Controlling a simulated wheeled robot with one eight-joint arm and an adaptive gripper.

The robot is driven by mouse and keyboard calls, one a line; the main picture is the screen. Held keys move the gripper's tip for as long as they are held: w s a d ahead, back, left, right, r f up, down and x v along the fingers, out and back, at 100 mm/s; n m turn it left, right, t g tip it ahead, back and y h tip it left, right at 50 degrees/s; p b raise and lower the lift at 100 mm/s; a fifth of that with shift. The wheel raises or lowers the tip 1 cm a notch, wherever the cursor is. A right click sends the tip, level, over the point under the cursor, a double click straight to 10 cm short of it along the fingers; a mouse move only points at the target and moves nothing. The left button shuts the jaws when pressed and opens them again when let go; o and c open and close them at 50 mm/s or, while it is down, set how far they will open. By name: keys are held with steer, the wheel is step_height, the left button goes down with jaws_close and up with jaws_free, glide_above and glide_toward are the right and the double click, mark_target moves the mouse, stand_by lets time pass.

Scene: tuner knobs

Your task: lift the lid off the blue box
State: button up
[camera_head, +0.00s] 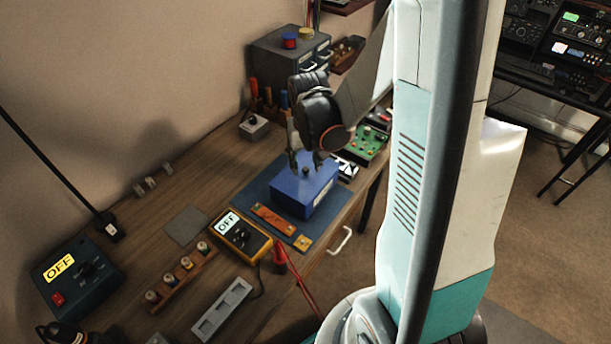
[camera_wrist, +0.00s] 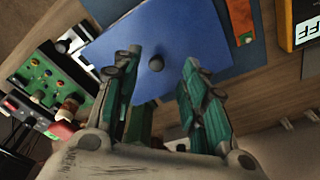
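The blue box (camera_head: 302,196) sits on a dark blue mat (camera_head: 256,188) on the wooden workbench. Its flat blue lid (camera_wrist: 193,35) is on it, with a small round dark knob in the middle; the knob (camera_wrist: 156,64) shows in the wrist view. My gripper (camera_head: 305,160) is just above the lid in the head view. In the wrist view my gripper (camera_wrist: 162,68) is open, its two green-padded fingers on either side of the knob with gaps between. I cannot tell how far the fingertips are above the lid.
An orange strip (camera_head: 273,220) lies on the mat in front of the box. A yellow meter (camera_head: 241,235) reading OFF stands at its left. A green circuit board (camera_head: 362,145) lies behind it at right. A grey drawer cabinet (camera_head: 290,55) stands at the back.

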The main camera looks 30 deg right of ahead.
mark_target(306, 169)
steer(key=f, duration=0.1)
steer(key=f+b, duration=0.1)
steer(key=w+f, duration=0.1)
steer(key=f, duration=0.1)
steer(key=shift+d, duration=0.35)
steer(key=shift+r, duration=0.1)
steer(key=shift+c, duration=0.4)
jaws_close()
steer(key=shift+r, duration=0.1)
